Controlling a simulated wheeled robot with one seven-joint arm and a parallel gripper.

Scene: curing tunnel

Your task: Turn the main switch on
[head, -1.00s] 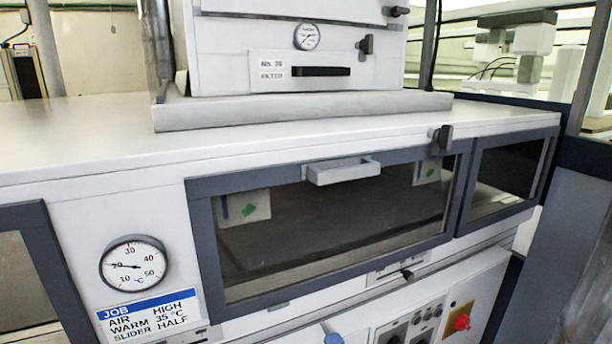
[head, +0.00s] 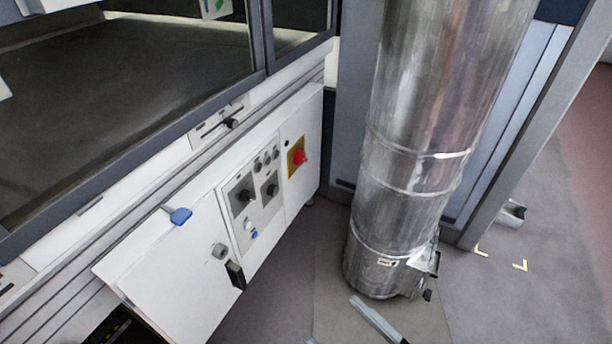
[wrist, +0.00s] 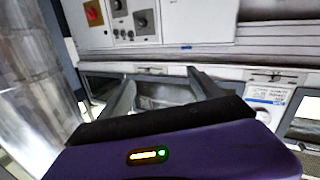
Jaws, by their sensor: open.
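A red switch knob on a yellow plate (head: 299,157), which looks like the main switch, is at the right end of the white control front in the head view. Its setting is too small to read. It also shows in the wrist view at the upper left (wrist: 93,13), where the picture looks upside down.
A grey panel (head: 240,215) with black knobs is left of the switch. A white door with a black handle (head: 235,273) and a blue tab (head: 180,216) is further left. A large metal duct (head: 410,150) stands close on the right.

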